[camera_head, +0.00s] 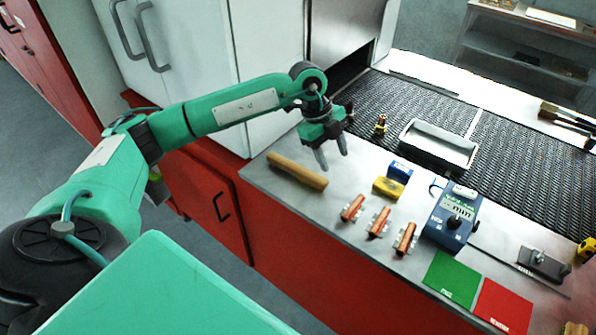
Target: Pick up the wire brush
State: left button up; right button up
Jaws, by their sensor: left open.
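Wooden-handled tools with dark ends, which look like brushes (568,116), lie on the pale far ledge at the right edge of the head view. I cannot tell for certain which is the wire brush. A plain tan wooden bar or handle (297,171) lies on the near grey bench at the left; no bristles can be made out on it. My left gripper (333,155) is open and empty, pointing down above the bench, just right of and beyond the wooden bar and apart from it. My right gripper is not in view.
The bench (330,208) holds blue and yellow blocks (389,187), several copper-coloured parts (379,222), a blue meter (452,216), a green card (452,278) and a red card (503,307). A grey tray (438,146) sits on the dark mesh belt (525,160) behind. White cabinets stand behind my arm.

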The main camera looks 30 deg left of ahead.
pick_arm(q)
jog(key=a+r+n+y, duration=0.2)
jog(key=a+n+y, duration=0.15)
jog(key=a, duration=0.75)
jog(key=p, duration=0.2)
send_over(296, 167)
jog(key=shift+g+y, duration=0.3)
jog(key=shift+y, duration=0.15)
jog(key=f, duration=0.6)
jog(key=shift+w+a+f, duration=0.25)
jog(key=shift+a+f, duration=0.05)
jog(key=shift+f, duration=0.05)
jog(key=shift+f+p, duration=0.3)
jog(key=shift+f, duration=0.25)
jog(key=shift+s+d+f+p, duration=0.1)
jog(key=shift+f+p, duration=0.15)
jog(key=shift+p, duration=0.05)
jog(key=f, duration=0.1)
jog(key=f+p, duration=0.2)
jog(key=f, duration=0.1)
jog(key=shift+s+d, duration=0.2)
jog(key=shift+d, duration=0.05)
jog(key=shift+f, duration=0.35)
jog(key=c, duration=1.1)
jog(key=shift+r, duration=0.1)
